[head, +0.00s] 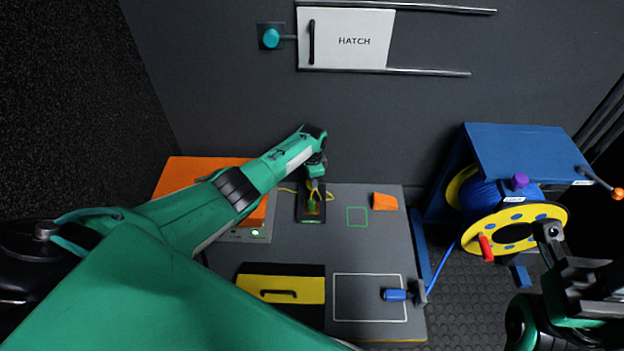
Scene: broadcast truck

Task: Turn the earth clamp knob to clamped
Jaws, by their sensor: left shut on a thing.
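The earth clamp (310,217) appears to be the small dark block on the grey bench, with a thin yellow cable beside it. A small green and yellow part, likely its knob (312,207), shows on top. My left gripper (314,193) points down over the block and is shut on that knob. The fingers hide part of it, and I cannot read its turned position. My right gripper (552,240) is at the right edge, in front of the cable reel and far from the clamp. Its jaw opening is unclear.
A blue cable reel (483,199) with yellow rims stands right of the bench. A yellow-fronted box (281,289), an orange block (384,202) and a blue handle (396,295) are on the bench. A white hatch (345,40) is on the back wall.

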